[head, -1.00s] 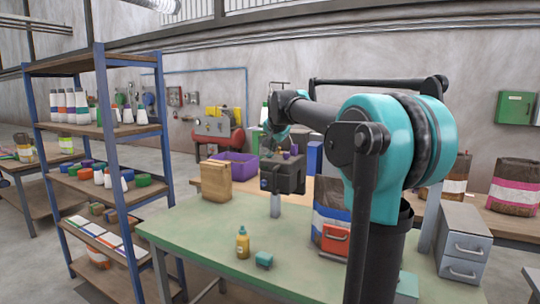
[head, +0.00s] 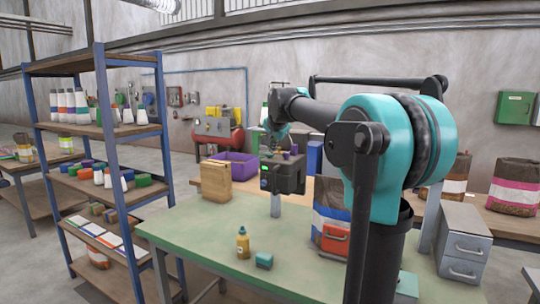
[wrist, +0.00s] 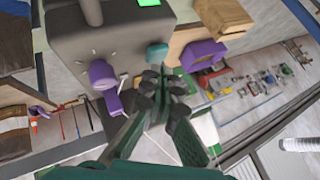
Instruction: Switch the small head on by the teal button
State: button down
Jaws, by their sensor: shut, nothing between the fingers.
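The small head is a dark grey box (head: 288,178) on a grey post above the green table in the head view. It fills the upper part of the wrist view (wrist: 100,35). The teal button (wrist: 157,53) sticks out from its edge in the wrist view. A bright green lit panel (wrist: 148,2) shows on the head at the top edge. My gripper (wrist: 163,76) is shut and empty, its fingertips right at the teal button. I cannot tell whether they touch it. In the head view the gripper is small and partly hidden behind my arm.
A purple knob (wrist: 102,74) sits beside the button on the head.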

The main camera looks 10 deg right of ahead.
aim_at(272, 159)
jog(key=shift+r, duration=0.15)
jog(key=shift+r, duration=3)
